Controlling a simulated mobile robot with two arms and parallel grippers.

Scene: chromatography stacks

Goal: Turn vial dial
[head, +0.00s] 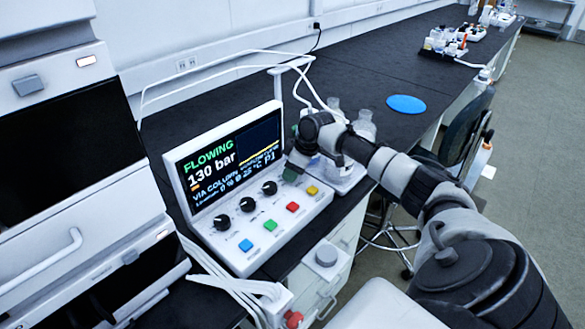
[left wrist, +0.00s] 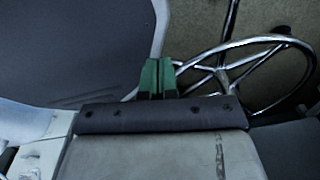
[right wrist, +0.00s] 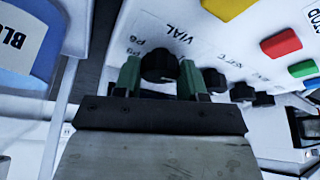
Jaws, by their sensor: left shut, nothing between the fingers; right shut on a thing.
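The VIAL dial (right wrist: 160,64) is a black knob in the right wrist view, with small position labels such as P8 and P9 around it. My right gripper (right wrist: 159,78) has its green fingers on both sides of this dial and is shut on it. In the head view my right gripper (head: 292,172) hides the dial at the right end of the knob row. The control box (head: 262,241) has a screen (head: 222,157) reading FLOWING, 130 bar and P1. My left gripper (left wrist: 158,78) is shut and empty in the left wrist view.
More black knobs (head: 247,204) and blue, green, red and yellow buttons (head: 292,207) sit close to my right gripper. Glass bottles (head: 364,126) stand behind it. A stool base (left wrist: 265,75) lies beyond my left gripper. Bench around the blue disc (head: 406,104) is clear.

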